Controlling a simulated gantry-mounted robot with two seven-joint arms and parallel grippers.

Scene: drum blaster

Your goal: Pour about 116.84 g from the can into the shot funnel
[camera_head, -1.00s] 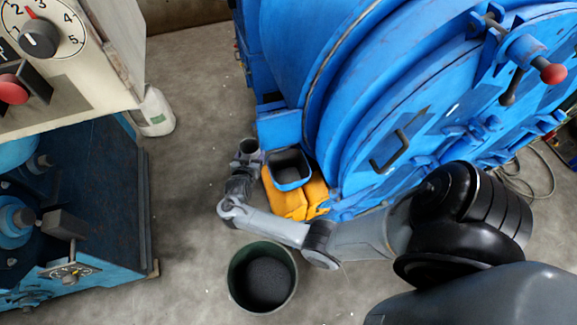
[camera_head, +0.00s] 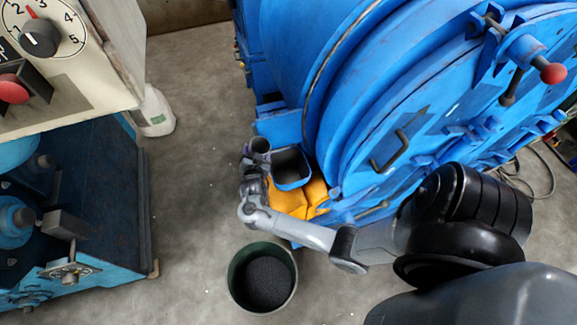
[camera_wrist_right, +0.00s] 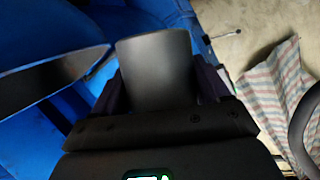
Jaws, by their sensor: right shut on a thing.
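The can (camera_wrist_right: 155,70) also shows in the right wrist view, between the two dark fingers. The shot funnel (camera_head: 292,182) is an open blue-rimmed hopper at the foot of the blue machine, just right of the can. Its dark curved wall (camera_wrist_right: 50,68) seems to be at the left in the wrist view. I cannot see the can's contents or any stream of shot. My left gripper is not in view.
A dark green bucket (camera_head: 235,290) of dark grit stands on the floor below my right arm. An orange part (camera_head: 290,203) lies under the funnel. The big blue drum machine (camera_head: 345,110) fills the right. A blue cabinet (camera_head: 90,200) and a white bottle (camera_head: 153,115) stand left.

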